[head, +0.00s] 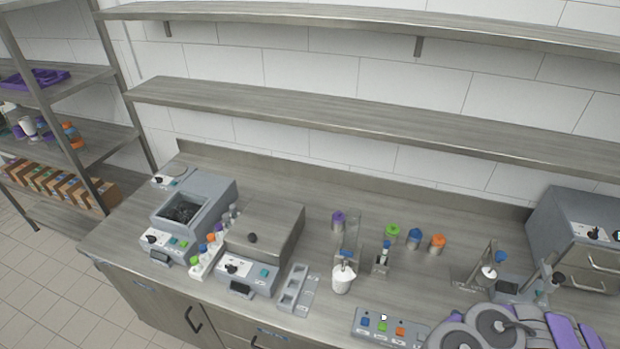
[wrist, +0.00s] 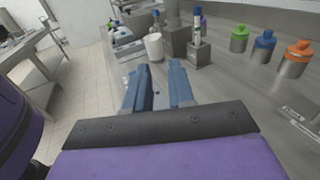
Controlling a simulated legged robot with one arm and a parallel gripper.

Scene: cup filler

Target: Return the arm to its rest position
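My gripper (wrist: 160,85) shows in the wrist view with two blue fingers apart and nothing between them. It is open, above or in front of the counter, and touches nothing that I can see. In the head view, my purple and grey arm parts fill the bottom right corner over the counter (head: 330,325). I cannot make out the fingers there. A white cup (head: 342,280) stands upright on the counter, also in the wrist view (wrist: 154,48). A blue-capped tube (wrist: 197,30) stands in a small grey block (wrist: 199,54), clear of the fingers.
Green (head: 392,231), blue (head: 415,237) and orange (head: 437,243) capped metal containers stand on the counter. A button panel (head: 375,328) lies near its front edge. Grey machines (head: 265,235) stand at left, a drawer unit (head: 580,235) at right. Wall shelves (head: 330,110) run above.

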